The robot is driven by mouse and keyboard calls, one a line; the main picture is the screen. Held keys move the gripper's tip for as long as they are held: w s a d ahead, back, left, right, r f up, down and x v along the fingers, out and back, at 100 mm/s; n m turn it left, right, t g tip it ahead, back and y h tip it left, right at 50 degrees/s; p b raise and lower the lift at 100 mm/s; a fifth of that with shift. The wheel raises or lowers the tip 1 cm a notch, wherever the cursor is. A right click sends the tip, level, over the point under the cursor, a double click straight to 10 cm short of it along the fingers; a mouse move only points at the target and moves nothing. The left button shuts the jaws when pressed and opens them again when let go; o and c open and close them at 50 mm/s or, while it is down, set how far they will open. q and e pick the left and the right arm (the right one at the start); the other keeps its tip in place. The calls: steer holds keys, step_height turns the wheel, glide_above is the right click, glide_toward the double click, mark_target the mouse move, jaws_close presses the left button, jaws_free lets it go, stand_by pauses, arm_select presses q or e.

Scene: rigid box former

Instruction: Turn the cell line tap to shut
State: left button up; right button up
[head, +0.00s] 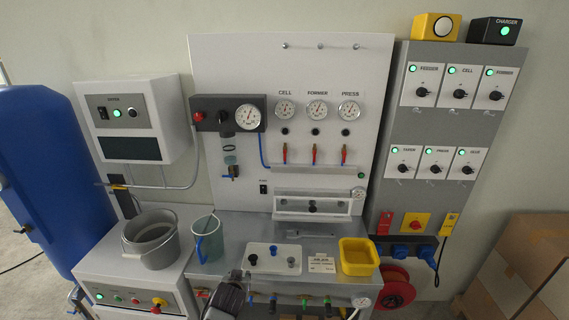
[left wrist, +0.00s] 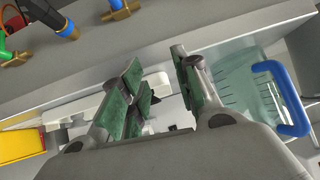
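The tap under the CELL gauge (head: 284,111) has a red handle (head: 284,152) that hangs roughly upright on the white panel. Two similar red-handled taps stand to its right, under FORMER (head: 314,154) and PRESS (head: 343,155). My left gripper (head: 238,276) is at the front edge of the bench, well below and left of the cell tap and apart from it. In the left wrist view its two green-padded fingers (left wrist: 158,75) are spread with nothing held between them. The cell tap does not show in that view. My right gripper is in no view.
A jug (head: 208,242) with a blue handle, a white tray (head: 283,268) and a yellow bin (head: 357,257) are on the bench. A grey bucket (head: 152,246) stands at left. Several coloured valves line the bench front; a brass one (left wrist: 121,10) shows near my left gripper.

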arm_select(q)
steer(key=w+d+r+t, duration=0.2)
steer(key=w+d+r, duration=0.2)
steer(key=r, duration=0.6)
steer(key=w+d+r+t+h, duration=0.1)
steer(key=w+d+r+t, duration=0.2)
steer(key=w+r, duration=0.6)
steer(key=w+d+r+t+p, duration=0.1)
steer(key=w+d+r+t, duration=0.2)
steer(key=w+d+r, duration=0.3)
step_height(320, 180, up, 5)
steer(key=shift+w+d+f+h, duration=0.1)
steer(key=shift+w+d+h, duration=0.1)
steer(key=shift+h, duration=0.1)
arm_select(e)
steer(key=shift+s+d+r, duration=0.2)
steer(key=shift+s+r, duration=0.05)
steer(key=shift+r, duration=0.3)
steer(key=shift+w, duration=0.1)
